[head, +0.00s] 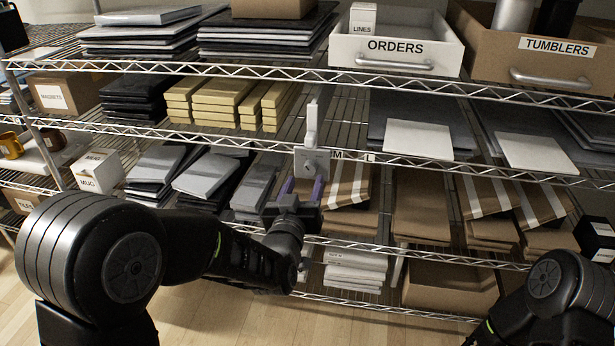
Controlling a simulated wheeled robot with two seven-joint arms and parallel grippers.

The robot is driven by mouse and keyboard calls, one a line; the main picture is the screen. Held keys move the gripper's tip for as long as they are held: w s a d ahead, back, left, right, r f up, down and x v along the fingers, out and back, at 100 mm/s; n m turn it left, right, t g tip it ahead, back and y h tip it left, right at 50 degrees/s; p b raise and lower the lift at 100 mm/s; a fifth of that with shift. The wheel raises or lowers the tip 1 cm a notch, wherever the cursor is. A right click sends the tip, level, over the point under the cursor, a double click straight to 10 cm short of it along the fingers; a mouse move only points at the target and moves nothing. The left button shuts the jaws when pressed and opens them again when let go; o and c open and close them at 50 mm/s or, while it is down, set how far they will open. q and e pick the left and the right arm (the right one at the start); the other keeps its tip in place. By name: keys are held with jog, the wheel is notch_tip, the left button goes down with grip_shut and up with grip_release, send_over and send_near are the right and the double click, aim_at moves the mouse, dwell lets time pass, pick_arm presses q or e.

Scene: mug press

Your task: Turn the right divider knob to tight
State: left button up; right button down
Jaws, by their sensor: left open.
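A light grey upright divider (313,120) stands at the middle shelf's front edge. At its foot is a pale square plate with a knob (310,161). Any mark showing the knob's setting is too small to read. My left gripper (302,186) is just below the knob, pointing up and away toward the shelf. Its two purple-tipped fingers are apart with nothing clearly between them. I cannot tell whether they touch the plate. My right gripper is out of the picture; only part of my right arm shows at the lower right.
The wire shelf edge (420,162) runs behind the gripper. Brown striped packages (348,186) lie close to its right, and grey packages (255,186) to its left. A white ORDERS bin (395,48) and a TUMBLERS box (556,47) sit above. Floor (215,318) shows below.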

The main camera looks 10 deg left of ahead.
aim_at(309, 171)
pick_arm(q)
jog(key=shift+w+d, duration=0.1)
jog(key=shift+w, duration=1.9)
grip_shut()
